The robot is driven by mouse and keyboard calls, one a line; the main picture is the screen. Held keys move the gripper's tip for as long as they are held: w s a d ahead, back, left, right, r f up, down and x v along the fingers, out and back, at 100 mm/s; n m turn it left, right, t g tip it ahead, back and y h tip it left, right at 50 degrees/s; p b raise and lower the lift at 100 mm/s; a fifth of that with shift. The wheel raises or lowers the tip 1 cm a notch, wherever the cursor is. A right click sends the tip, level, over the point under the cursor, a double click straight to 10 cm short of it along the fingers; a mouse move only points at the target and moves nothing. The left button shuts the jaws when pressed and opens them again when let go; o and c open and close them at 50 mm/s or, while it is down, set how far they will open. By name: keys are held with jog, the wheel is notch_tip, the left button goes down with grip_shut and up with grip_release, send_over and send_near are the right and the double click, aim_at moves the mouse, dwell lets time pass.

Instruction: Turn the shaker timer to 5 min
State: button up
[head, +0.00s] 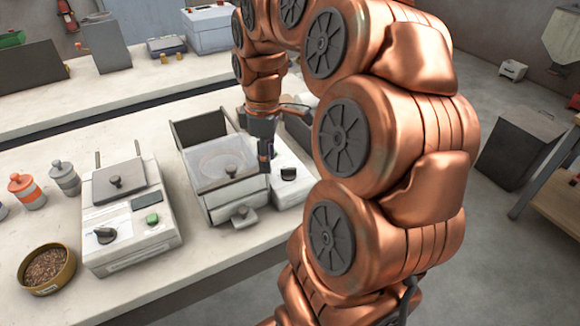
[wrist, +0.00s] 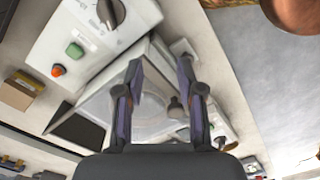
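The white unit right of the clear-lidded box has a black knob (head: 288,173). In the wrist view this large dark knob (wrist: 110,12) is at the top left, cut by the frame edge, above a green button (wrist: 75,50) and an orange-red button (wrist: 58,70). A second machine at left has its own black knob (head: 106,235) and green button (head: 153,219). I cannot read any dial marks, so which knob is the shaker timer is unclear.
The clear-lidded box (head: 225,204) stands between the two units, with a small dark knob on its lid. A bowl of pellets (head: 46,268) and small bottles (head: 27,190) stand at left. My arm hides part of the right unit. The bench's front strip is clear.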

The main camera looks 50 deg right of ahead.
jog(key=n, duration=0.1)
send_over(290, 168)
jog(key=shift+f, duration=0.35)
jog(key=shift+d+f, duration=0.1)
jog(key=shift+f, duration=0.05)
jog(key=shift+f+p, duration=0.75)
jog(key=shift+f, duration=2.95)
grip_shut()
